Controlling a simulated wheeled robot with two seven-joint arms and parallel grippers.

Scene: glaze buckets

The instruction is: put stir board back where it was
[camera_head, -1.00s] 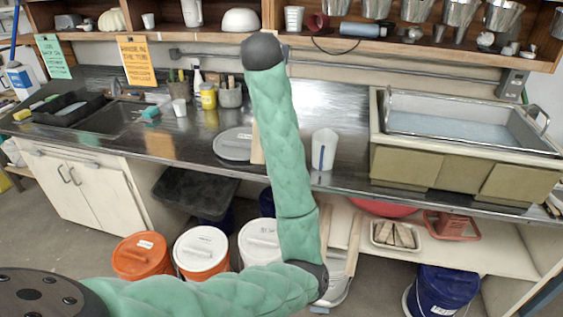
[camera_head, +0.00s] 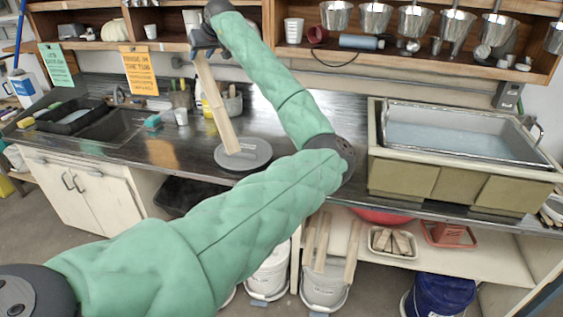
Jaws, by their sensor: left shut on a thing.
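The stir board (camera_head: 217,105), a long pale wooden slat, hangs from my left gripper (camera_head: 203,48) in the head view. The gripper is shut on its upper end, above the back of the counter. The board tilts, with its lower end in front of the round grey lid (camera_head: 256,163) in the picture; I cannot tell whether they touch. Below the counter, a white bucket (camera_head: 323,290) has several similar wooden boards (camera_head: 352,252) rising from or beside it. My right gripper is out of view.
My left arm crosses the middle of the view and hides part of the counter (camera_head: 345,110). A white bucket (camera_head: 270,275) stands on the floor beside the other. A basin (camera_head: 465,140) fills the right of the counter. Shelves with metal cups (camera_head: 375,18) hang above.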

